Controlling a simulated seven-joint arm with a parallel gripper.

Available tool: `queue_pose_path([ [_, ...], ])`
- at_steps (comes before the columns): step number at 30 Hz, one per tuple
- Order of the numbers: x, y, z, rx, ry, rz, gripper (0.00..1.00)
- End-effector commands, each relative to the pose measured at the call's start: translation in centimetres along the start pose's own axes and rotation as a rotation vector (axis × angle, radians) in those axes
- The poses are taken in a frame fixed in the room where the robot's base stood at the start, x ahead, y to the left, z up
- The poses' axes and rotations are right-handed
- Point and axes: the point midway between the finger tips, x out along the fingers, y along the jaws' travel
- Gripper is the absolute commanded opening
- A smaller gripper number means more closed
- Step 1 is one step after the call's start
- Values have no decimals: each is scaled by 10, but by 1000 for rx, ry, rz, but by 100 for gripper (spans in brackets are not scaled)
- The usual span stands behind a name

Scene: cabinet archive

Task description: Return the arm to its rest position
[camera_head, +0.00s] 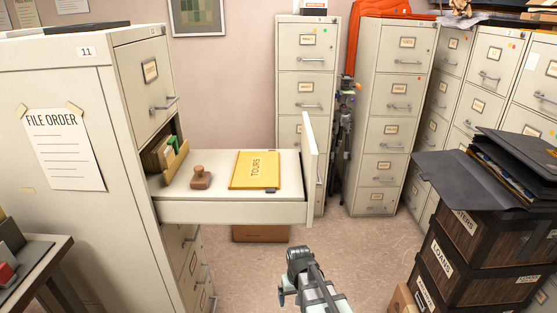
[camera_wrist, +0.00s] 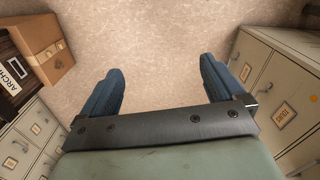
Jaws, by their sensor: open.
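My arm (camera_head: 302,265) shows at the bottom middle of the head view, in front of and below the open drawer. It is apart from the drawer and everything in it. In the wrist view my gripper (camera_wrist: 158,72) has its two blue fingers spread wide. Nothing is between them, and bare floor lies beyond. I cannot make out the fingers clearly in the head view.
An open drawer (camera_head: 232,212) juts from the left cabinet (camera_head: 60,85), holding a yellow folder (camera_head: 256,170) and a brown stamp (camera_head: 201,178). Stacked dark crates (camera_head: 465,262) stand right. A cardboard box (camera_wrist: 38,52) and cabinets (camera_wrist: 275,95) flank my gripper. Floor between is clear.

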Motion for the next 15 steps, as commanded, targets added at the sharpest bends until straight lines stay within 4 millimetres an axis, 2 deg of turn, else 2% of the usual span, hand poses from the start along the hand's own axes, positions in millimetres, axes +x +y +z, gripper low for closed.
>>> queue_pose_path([
  [1,4,18,14,31,-2,0,96],
  [6,14,57,38,103,-1,0,96],
  [15,26,102,75,197,0,1,96],
])
